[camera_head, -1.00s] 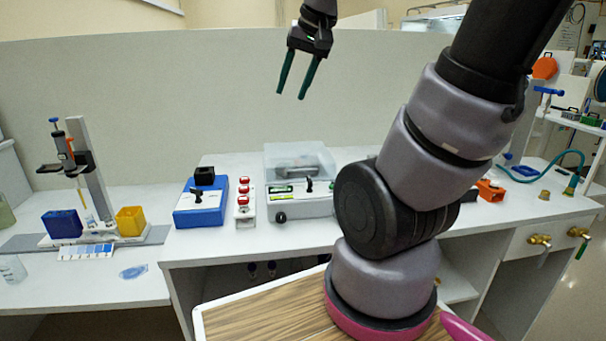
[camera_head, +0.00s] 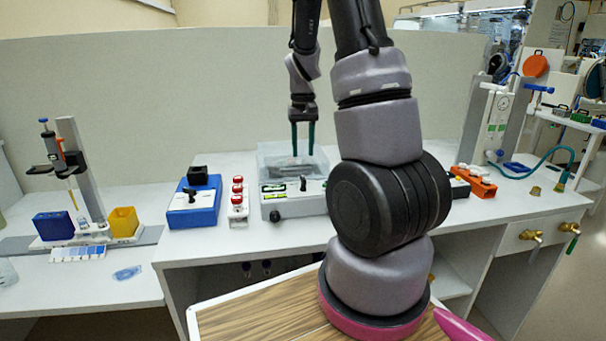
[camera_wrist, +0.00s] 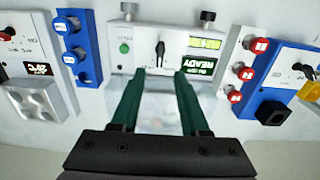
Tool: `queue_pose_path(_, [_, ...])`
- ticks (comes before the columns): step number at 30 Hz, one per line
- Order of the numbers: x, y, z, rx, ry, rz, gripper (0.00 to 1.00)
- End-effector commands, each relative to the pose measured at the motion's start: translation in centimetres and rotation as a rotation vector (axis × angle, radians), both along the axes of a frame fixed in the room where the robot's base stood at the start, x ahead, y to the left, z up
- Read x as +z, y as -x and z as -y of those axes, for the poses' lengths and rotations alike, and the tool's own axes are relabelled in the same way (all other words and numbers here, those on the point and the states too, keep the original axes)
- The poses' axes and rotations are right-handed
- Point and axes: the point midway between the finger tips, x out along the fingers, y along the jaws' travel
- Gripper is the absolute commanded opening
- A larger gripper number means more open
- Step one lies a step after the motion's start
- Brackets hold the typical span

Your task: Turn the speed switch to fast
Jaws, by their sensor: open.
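A white device (camera_head: 284,208) with a clear lid stands on the bench. Its front panel carries a black lever switch (camera_head: 303,184), which I take as the speed switch, though its label is not readable. In the wrist view the switch (camera_wrist: 160,53) sits between a green button (camera_wrist: 124,48) and a lit display reading READY (camera_wrist: 198,66). My gripper (camera_head: 303,154) points down above the device, open and empty. In the wrist view my gripper (camera_wrist: 159,75) has its fingertips apart, with the switch seen just beyond and between them; contact does not show.
A blue box (camera_head: 194,206) with a black switch and a strip of red buttons (camera_head: 238,203) stand left of the device. An orange block (camera_head: 474,180) lies to the right. A pipette stand (camera_head: 78,175) is at far left. The bench front is clear.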

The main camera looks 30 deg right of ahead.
Motion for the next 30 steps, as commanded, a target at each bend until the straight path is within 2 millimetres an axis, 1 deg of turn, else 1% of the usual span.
queue_pose_path(1, [-1.1, 0.1, 0.0, -0.001, -0.001, -0.006, 0.45])
queue_pose_path(6, [-4.4, 0.1, 0.0, -0.002, -0.002, -0.006, 0.45])
queue_pose_path(12, [-7.3, 0.1, 0.0, -0.002, -0.001, -0.004, 0.45])
queue_pose_path(18, [-8.5, 0.1, 0.0, -0.001, -0.001, -0.001, 0.45])
queue_pose_path(25, [-8.5, 0.0, 0.0, -0.001, -0.001, 0.0, 0.45])
queue_pose_path(26, [-8.5, 0.0, 0.0, -0.001, -0.001, 0.0, 0.41])
queue_pose_path(27, [-8.5, 0.0, 0.0, -0.001, -0.001, 0.0, 0.26])
queue_pose_path(29, [-8.5, 0.0, 0.0, -0.001, -0.001, 0.0, 0.03])
queue_pose_path(30, [-8.5, 0.0, 0.0, -0.001, -0.001, 0.0, 0.0])
